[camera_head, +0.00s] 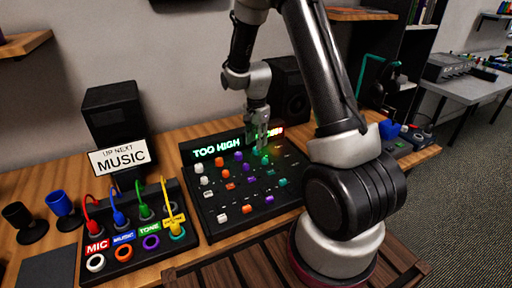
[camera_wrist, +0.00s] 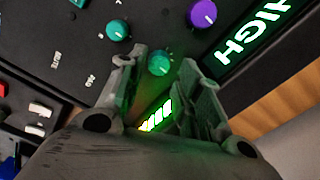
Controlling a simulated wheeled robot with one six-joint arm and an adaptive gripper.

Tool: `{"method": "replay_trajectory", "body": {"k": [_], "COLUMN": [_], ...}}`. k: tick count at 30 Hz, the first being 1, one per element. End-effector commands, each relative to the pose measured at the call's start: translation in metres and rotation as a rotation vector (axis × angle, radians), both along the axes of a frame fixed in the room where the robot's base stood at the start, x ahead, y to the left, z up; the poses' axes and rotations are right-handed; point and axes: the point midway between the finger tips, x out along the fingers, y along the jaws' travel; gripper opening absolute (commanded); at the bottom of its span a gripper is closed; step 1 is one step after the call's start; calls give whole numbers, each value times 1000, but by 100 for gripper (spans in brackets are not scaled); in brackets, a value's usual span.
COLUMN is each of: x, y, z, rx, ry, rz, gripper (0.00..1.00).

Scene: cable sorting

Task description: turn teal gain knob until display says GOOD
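The mixer's display (camera_head: 217,150) reads TOO HIGH in green; its word HIGH also shows in the wrist view (camera_wrist: 255,32). My gripper (camera_head: 258,142) points down over the upper right of the black mixer (camera_head: 208,218). In the wrist view, a teal knob (camera_wrist: 159,63) lies between the two fingertips of my gripper (camera_wrist: 161,66), with small gaps on both sides. The fingers are apart; I cannot tell how far above the knob they are. Another teal knob (camera_wrist: 117,30) and a purple knob (camera_wrist: 203,15) sit beside it.
A lit level meter (camera_wrist: 157,116) shows below the knob in the wrist view. A cable box (camera_head: 128,262) with coloured plugs stands left of the mixer. A MUSIC sign (camera_head: 120,157) and speaker (camera_head: 110,105) stand behind. Two cups (camera_head: 62,204) are at the far left.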

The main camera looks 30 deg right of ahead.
Motion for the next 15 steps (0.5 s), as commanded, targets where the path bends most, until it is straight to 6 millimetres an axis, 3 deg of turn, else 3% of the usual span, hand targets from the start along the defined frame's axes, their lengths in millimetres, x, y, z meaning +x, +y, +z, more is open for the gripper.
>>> {"method": "replay_trajectory", "body": {"k": [6, 15], "x": [-1, 0], "y": [0, 0], "z": [-30, -37], "rx": [0, 0], "ry": [2, 0], "rz": [1, 2], "gripper": [35, 35]}}
